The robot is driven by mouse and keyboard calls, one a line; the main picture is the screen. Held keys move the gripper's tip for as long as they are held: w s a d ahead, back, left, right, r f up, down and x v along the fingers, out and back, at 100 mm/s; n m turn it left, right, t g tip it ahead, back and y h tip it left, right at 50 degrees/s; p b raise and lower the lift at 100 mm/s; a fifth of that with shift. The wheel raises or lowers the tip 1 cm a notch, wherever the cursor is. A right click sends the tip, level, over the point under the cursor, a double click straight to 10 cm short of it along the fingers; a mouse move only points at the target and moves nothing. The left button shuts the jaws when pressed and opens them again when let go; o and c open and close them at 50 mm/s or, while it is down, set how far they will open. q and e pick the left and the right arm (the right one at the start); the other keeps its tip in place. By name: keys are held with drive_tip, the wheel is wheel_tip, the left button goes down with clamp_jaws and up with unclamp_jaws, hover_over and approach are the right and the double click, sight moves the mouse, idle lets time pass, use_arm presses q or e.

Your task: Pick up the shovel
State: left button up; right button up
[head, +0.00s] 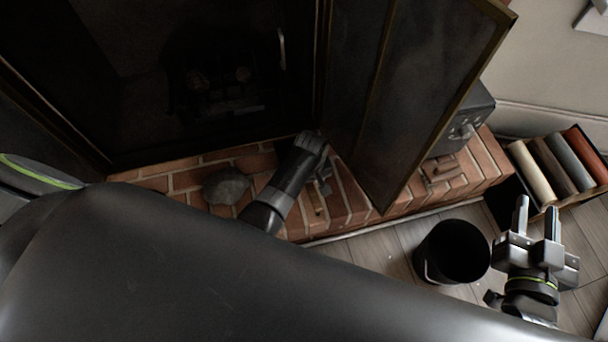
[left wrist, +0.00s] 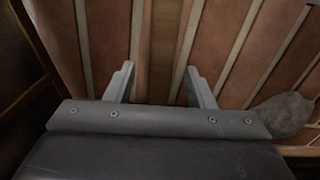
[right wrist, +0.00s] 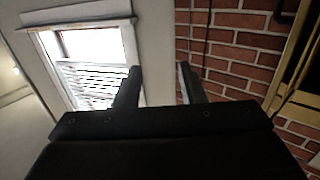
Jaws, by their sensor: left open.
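My left gripper (head: 321,186) points down at the brick hearth, mostly hidden behind my own wrist in the head view. In the left wrist view its fingers (left wrist: 158,85) are apart. A brown strip (left wrist: 162,45) runs lengthwise between them, seemingly the shovel's handle, with no finger visibly touching it. In the head view a short tan piece (head: 317,204) shows just below the gripper; the rest of the shovel cannot be made out. My right gripper (head: 537,222) is open and empty at the right, above the floor; its fingers (right wrist: 157,87) also show apart in the right wrist view.
A grey stone (head: 228,186) lies on the brick hearth (head: 185,180) left of the left gripper. An open fireplace door (head: 400,100) stands close on its right. A black bucket (head: 452,252) and a box of rolls (head: 548,165) are near the right gripper.

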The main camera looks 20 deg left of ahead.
use_arm(q)
wheel_tip(320, 180, down, 2)
drive_tip(key=shift+f+b, duration=0.1)
drive_tip(key=shift+b, duration=0.45)
use_arm(e)
wheel_tip(320, 180, up, 8)
drive_tip(key=n+t, duration=0.1)
drive_tip(key=t, duration=0.4)
drive_tip(key=shift+s+a+r, duration=0.25)
drive_tip(key=shift+s+a, duration=0.1)
use_arm(q)
drive_tip(key=shift+c, duration=0.4)
drive_tip(key=c, duration=1)
